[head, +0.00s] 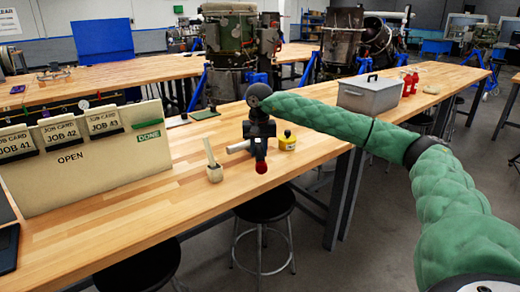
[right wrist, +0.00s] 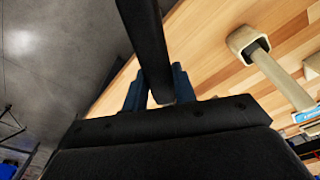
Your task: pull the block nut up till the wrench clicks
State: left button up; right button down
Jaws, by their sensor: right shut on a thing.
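My right gripper (head: 259,150) is over the front part of the wooden bench, seen small in the head view. In the right wrist view its blue-grey fingers (right wrist: 158,92) are shut on a long dark bar, which looks like the wrench (right wrist: 148,40). A red rounded end (head: 261,167) shows just below the gripper in the head view. A short silver cylinder (head: 238,147) shows just left of the gripper; I cannot tell whether it touches. I cannot make out the block nut in either view. My left gripper is not in view.
A yellow jar (head: 287,143), a grey metal box (head: 370,97) and red bottles (head: 407,85) stand rightward. A job-card board (head: 90,165) stands left. Stools (head: 262,206) are in front.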

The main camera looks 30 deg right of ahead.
jog(key=shift+d, duration=0.1)
dwell(0.3)
jog(key=shift+w+d+r+p, duration=0.15)
jog(key=shift+r+p, duration=0.2)
jog(key=shift+r, duration=0.2)
jog(key=shift+w, duration=0.1)
jog(key=shift+r, duration=0.5)
jog(key=shift+r+p, duration=0.95)
jog(key=shift+r, duration=0.75)
